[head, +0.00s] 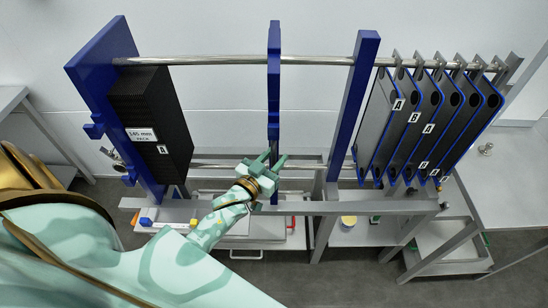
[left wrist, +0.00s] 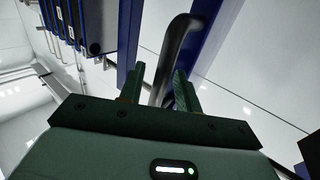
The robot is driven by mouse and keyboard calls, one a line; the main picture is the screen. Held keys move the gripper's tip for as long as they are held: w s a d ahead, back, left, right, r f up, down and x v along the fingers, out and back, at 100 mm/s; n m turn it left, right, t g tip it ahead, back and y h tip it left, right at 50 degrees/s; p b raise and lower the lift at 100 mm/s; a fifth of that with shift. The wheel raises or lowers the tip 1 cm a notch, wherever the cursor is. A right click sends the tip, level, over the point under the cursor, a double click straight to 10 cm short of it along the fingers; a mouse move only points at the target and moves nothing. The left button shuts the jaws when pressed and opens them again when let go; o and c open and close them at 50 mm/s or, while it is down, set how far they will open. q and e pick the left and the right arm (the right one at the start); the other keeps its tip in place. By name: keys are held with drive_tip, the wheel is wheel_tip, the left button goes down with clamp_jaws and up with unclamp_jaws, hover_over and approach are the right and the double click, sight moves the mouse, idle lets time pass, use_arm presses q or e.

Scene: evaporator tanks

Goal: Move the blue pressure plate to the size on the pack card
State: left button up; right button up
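The blue pressure plate (head: 274,75) hangs upright as a narrow blue slab on the steel rails, mid-frame, clear of the pack. The pack card (head: 141,135) is white, on the dark plate pack (head: 165,105) at left; it seems to read 345 mm, but the print is small. My left gripper (head: 272,161) is at the pressure plate's lower part. In the left wrist view its fingers (left wrist: 158,88) are apart, with a curved grey handle (left wrist: 176,42) in front of and between them; a firm grip does not show. My right gripper is out of view.
A blue end frame (head: 95,70) stands left of the pack, and another blue upright (head: 350,110) right of the pressure plate. Several grey plates (head: 400,120) hang farther right. The rail (head: 220,60) is bare between pack and pressure plate. A tray (head: 255,230) lies below.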

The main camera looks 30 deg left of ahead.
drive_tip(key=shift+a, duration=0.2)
use_arm(q)
clamp_jaws()
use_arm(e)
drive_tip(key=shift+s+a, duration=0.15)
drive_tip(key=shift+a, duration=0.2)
use_arm(q)
drive_tip(key=shift+s+a, duration=0.1)
drive_tip(key=shift+a, duration=0.1)
drive_tip(key=s+a, duration=0.8)
drive_tip(key=a, duration=0.5)
drive_tip(key=s+a, duration=0.7)
drive_tip(key=a, duration=0.5)
drive_tip(key=shift+s+a, duration=0.35)
drive_tip(key=shift+s, duration=0.05)
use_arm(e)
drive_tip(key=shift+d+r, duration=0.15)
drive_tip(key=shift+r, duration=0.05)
